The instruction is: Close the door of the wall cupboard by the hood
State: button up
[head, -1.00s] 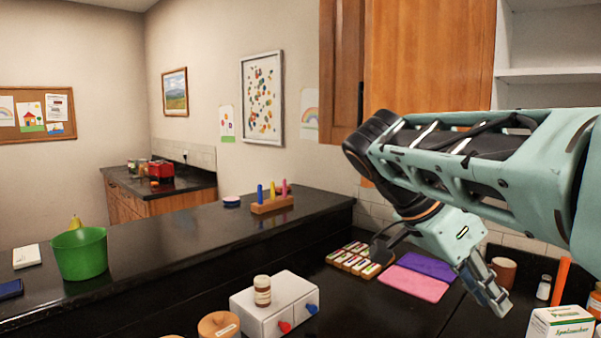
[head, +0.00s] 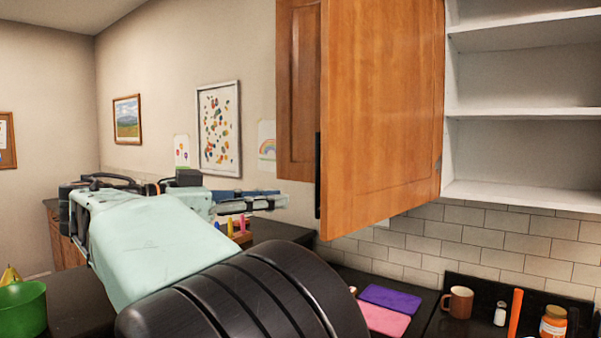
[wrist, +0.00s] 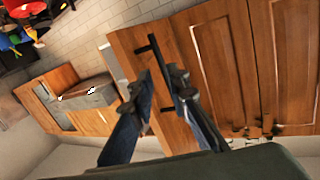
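The wall cupboard's wooden door (head: 385,110) stands open in the head view, with the bare white shelves (head: 520,113) exposed to its right. Its black bar handle (head: 318,175) shows at the door's left edge. My gripper (head: 284,201) is left of that handle, apart from it, pointing right towards the door. In the wrist view my gripper (wrist: 160,76) is open, with a clear gap between its two fingers. A black bar handle (wrist: 153,44) on a wooden panel (wrist: 125,43) shows beyond and between the fingertips. The gap holds nothing.
A neighbouring closed wooden cupboard (head: 297,90) is left of the door. Below are a purple mat (head: 390,299), a pink mat (head: 383,319), a brown mug (head: 458,302), a white shaker (head: 500,313) and an orange-lidded jar (head: 553,322). A green bucket (head: 22,308) stands at left.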

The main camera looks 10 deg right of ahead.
aim_at(316, 175)
jog(key=shift+n+h, duration=0.4)
jog(key=shift+n, duration=0.1)
jog(key=w+d+r, duration=0.1)
jog(key=d, duration=0.1)
jog(key=w+d+r+p, duration=0.1)
jog(key=d, duration=0.2)
jog(key=w+d+r+p, duration=0.1)
jog(key=d, duration=0.2)
jog(key=shift+w+d+r, duration=0.2)
jog(key=shift+w+r, duration=0.1)
jog(key=shift+w, duration=0.05)
jog(key=shift+w+d+f, duration=0.1)
jog(key=shift+w+d, duration=0.25)
jog(key=shift+d, duration=0.3)
jog(key=shift+c, duration=0.4)
grip_shut()
